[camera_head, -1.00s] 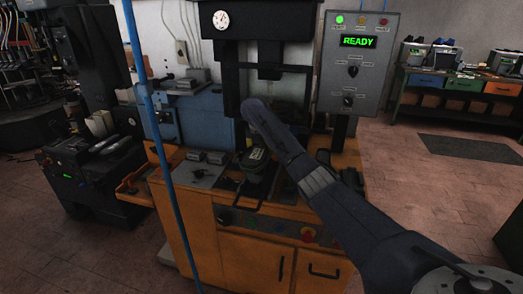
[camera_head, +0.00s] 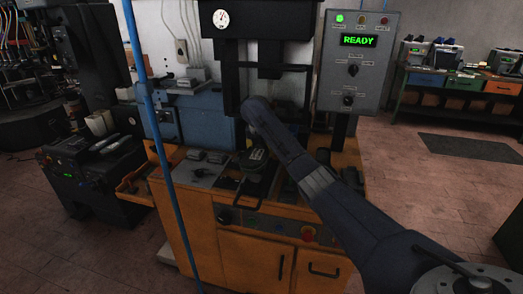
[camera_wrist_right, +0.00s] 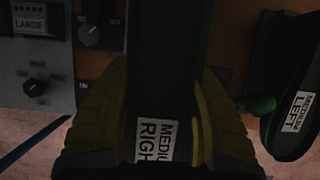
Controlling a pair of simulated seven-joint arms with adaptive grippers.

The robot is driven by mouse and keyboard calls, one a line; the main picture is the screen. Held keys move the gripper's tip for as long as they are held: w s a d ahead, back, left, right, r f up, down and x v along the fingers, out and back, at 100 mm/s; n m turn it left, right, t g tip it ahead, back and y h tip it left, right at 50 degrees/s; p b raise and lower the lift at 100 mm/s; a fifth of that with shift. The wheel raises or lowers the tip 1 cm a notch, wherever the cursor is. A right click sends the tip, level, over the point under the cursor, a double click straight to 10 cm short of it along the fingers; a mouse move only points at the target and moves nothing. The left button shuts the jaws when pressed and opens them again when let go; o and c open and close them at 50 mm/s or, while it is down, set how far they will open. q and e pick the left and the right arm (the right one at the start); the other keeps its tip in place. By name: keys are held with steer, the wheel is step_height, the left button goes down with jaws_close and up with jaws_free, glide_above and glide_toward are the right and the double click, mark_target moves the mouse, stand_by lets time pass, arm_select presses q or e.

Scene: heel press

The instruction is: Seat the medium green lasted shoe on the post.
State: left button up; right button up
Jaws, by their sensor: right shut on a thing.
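In the right wrist view, the two yellowish fingers of my right gripper (camera_wrist_right: 164,78) are shut on a dark shoe (camera_wrist_right: 165,35) from both sides. Its white label reads "MEDIUM" and, partly cut off, "RIGHT", and a thin green edge shows along its side. A second dark shoe (camera_wrist_right: 290,110), labelled "MEDIUM LEFT", lies to the right, apart from the held one. In the head view my right forearm reaches over the bench and largely hides the gripper. I cannot make out the post or whether the held shoe touches it. My left gripper is not in view.
The orange bench (camera_head: 240,262) stands below the dark press (camera_head: 265,35). The control box (camera_head: 357,62) reads "READY" with a green lamp lit. A blue upright pole (camera_head: 150,110) crosses the front left. Knobs (camera_wrist_right: 92,34) and a "LARGE" label (camera_wrist_right: 30,24) are left of the held shoe.

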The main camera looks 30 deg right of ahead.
steer(key=shift+f, duration=0.2)
stand_by(0.3)
steer(key=o, duration=1.5)
steer(key=shift+f, duration=0.2)
steer(key=v, duration=1.2)
